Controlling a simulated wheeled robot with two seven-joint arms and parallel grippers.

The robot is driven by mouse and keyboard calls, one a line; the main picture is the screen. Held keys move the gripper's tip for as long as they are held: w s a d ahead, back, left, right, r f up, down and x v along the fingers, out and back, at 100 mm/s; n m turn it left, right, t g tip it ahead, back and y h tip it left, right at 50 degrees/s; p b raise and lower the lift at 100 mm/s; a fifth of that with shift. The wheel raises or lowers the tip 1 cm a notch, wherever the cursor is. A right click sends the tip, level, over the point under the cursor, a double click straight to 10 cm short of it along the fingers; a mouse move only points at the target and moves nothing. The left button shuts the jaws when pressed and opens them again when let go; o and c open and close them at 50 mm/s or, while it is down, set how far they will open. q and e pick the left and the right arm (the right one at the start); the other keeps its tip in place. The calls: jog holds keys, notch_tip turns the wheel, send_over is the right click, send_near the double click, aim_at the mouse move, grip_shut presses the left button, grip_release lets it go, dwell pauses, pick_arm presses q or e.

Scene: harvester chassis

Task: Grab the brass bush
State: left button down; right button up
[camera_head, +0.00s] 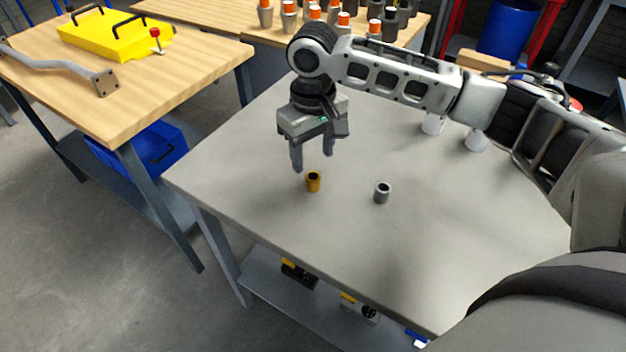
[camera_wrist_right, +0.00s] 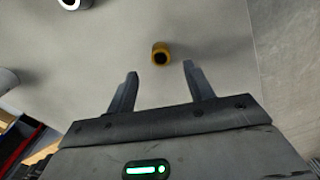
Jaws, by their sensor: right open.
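The brass bush (camera_head: 313,182) is a small golden hollow cylinder standing upright on the grey table (camera_head: 240,178). A grey steel bush (camera_head: 382,192) stands to its right. My right gripper (camera_head: 312,168) is open and empty, fingers pointing down, above the table just behind and slightly left of the brass bush. In the right wrist view the brass bush (camera_wrist_right: 161,54) shows beyond and between the two open fingertips (camera_wrist_right: 161,70), apart from both. The steel bush (camera_wrist_right: 72,4) is cut off at that view's top edge. My left gripper is not in view.
Two white cylinders (camera_head: 433,123) stand at the back right under my right arm. A wooden bench (camera_head: 190,70) with a yellow box (camera_head: 100,38) is at the left. Several orange-topped parts (camera_head: 290,14) stand on the back bench. The grey table around the bushes is clear.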

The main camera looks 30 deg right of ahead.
aim_at(313, 176)
jog(key=shift+f, duration=2.7)
jog(key=c, duration=1.1)
